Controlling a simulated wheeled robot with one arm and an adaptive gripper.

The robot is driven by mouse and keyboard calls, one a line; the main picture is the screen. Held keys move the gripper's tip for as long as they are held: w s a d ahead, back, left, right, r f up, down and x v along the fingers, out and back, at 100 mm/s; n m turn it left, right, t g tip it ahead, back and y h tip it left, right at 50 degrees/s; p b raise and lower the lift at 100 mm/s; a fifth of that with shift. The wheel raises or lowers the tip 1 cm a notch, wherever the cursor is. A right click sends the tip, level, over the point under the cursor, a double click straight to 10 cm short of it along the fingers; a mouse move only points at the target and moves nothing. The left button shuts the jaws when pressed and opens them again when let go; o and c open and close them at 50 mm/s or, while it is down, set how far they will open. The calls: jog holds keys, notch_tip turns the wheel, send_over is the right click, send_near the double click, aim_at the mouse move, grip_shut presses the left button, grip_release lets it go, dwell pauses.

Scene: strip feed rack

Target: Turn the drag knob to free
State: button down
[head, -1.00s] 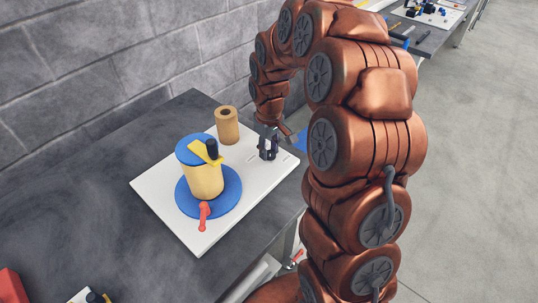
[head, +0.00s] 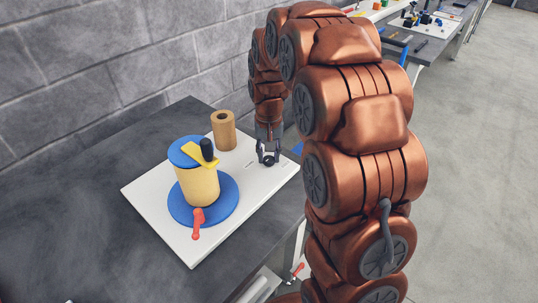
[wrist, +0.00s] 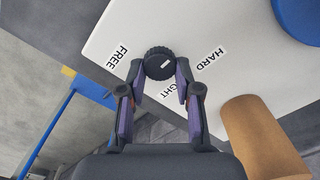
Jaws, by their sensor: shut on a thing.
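The drag knob (wrist: 159,63) is a black ribbed round knob on a white board (wrist: 112,40), with a pale mark on its top. Printed around it are the labels FREE (wrist: 117,56), HARD (wrist: 211,59) and one partly hidden, reading "GHT" (wrist: 172,93). My gripper (wrist: 161,74) has one finger on each side of the knob and is shut on it. I cannot tell for sure which label the mark faces. In the head view my gripper (head: 268,157) is low at the board's right part, and the knob is small between its fingers.
A cream roll (head: 198,186) with a blue flange, yellow bar and black grip stands left of my gripper. A red lever (head: 198,220) is at its front. A brown cardboard tube (head: 223,132) stands close behind my gripper. The board's front right is clear.

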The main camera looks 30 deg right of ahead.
aim_at(269, 157)
dwell(0.4)
jog(key=c, duration=0.8)
grip_release()
notch_tip(269, 157, up, 12)
